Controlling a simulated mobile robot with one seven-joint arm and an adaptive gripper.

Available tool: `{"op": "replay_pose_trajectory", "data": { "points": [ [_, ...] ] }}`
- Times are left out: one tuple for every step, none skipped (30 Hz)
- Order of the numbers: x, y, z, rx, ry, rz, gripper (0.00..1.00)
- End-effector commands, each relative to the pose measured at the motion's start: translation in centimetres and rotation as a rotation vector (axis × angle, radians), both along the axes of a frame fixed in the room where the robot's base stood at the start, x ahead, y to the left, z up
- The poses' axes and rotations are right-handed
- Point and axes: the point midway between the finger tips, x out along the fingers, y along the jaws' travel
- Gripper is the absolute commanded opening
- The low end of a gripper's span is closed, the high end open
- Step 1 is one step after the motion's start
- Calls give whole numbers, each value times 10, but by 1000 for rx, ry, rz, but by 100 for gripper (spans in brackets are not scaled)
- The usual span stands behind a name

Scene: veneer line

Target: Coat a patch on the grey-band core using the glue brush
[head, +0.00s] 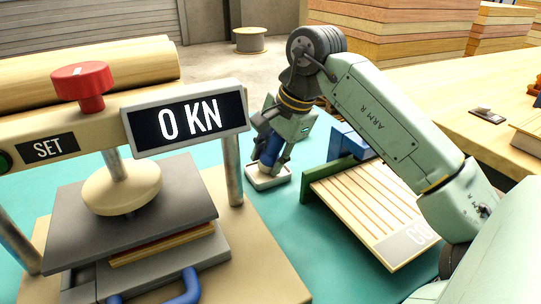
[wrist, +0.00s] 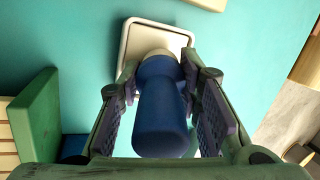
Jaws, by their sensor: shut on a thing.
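My gripper (head: 268,152) is shut on the blue handle of the glue brush (wrist: 160,110), with a finger on each side. The brush also shows in the head view (head: 269,162), roughly upright. Its lower end is over or in a small white tray (head: 268,183) on the teal surface. The tray also shows in the wrist view (wrist: 126,60), around the brush's pale collar; the bristles are hidden.
At left stands a press (head: 185,111) reading 0 kN, with a wooden sheet (head: 165,244) between its plates.

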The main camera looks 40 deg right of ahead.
Motion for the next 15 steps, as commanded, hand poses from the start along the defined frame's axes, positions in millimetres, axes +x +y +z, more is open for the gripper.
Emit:
{"op": "replay_pose_trajectory", "data": {
  "points": [
    [0,0,8,-1,-1,0,4],
    [0,0,10,-1,-1,0,4],
    [0,0,14,-1,-2,-1,4],
    [0,0,16,-1,-2,-1,4],
    [0,0,19,-1,-2,-1,4],
    [0,0,22,-1,-2,-1,4],
    [0,0,24,-1,-1,0,4],
    [0,0,27,-1,-1,0,4],
    [0,0,30,-1,-1,1,4],
    [0,0,33,-1,-1,1,4],
    [0,0,35,-1,-1,1,4],
    [0,0,38,-1,-2,0,4],
    [0,0,41,-1,-2,0,4],
    [0,0,43,-1,-2,0,4],
    [0,0,47,-1,-2,0,4]
  ]
}}
